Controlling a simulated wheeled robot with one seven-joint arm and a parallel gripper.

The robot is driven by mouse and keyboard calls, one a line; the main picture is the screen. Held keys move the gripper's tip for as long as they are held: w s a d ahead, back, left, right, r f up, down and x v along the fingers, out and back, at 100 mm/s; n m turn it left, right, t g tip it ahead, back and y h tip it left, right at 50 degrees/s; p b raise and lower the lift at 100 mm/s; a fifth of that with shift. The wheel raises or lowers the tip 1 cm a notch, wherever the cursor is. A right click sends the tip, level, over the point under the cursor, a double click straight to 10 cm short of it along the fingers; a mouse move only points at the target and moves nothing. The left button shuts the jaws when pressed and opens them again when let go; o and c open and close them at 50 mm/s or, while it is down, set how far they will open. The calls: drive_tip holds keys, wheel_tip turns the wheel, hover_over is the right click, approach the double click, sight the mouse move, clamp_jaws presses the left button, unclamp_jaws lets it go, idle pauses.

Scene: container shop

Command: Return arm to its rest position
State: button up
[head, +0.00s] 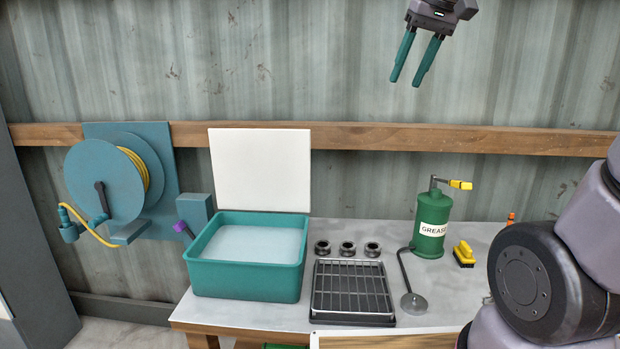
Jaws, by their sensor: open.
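My gripper (416,61) hangs at the top of the head view, above the wooden rail and in front of the corrugated wall. Its two teal fingers point down and stand apart, with nothing between them. It is high above the workbench (250,312) and touches nothing there. Part of my own arm fills the lower right of the view and hides the bench's right end.
A hose reel (104,190) hangs at left.

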drive_tip(key=s+d+f+m+t, duration=0.2)
drive_tip(key=s+d+f+m, duration=0.3)
drive_tip(key=s+f, duration=0.2)
drive_tip(key=shift+s+d+t, duration=0.3)
drive_tip(key=shift+s+t, duration=0.1)
drive_tip(key=shift+s, duration=0.7)
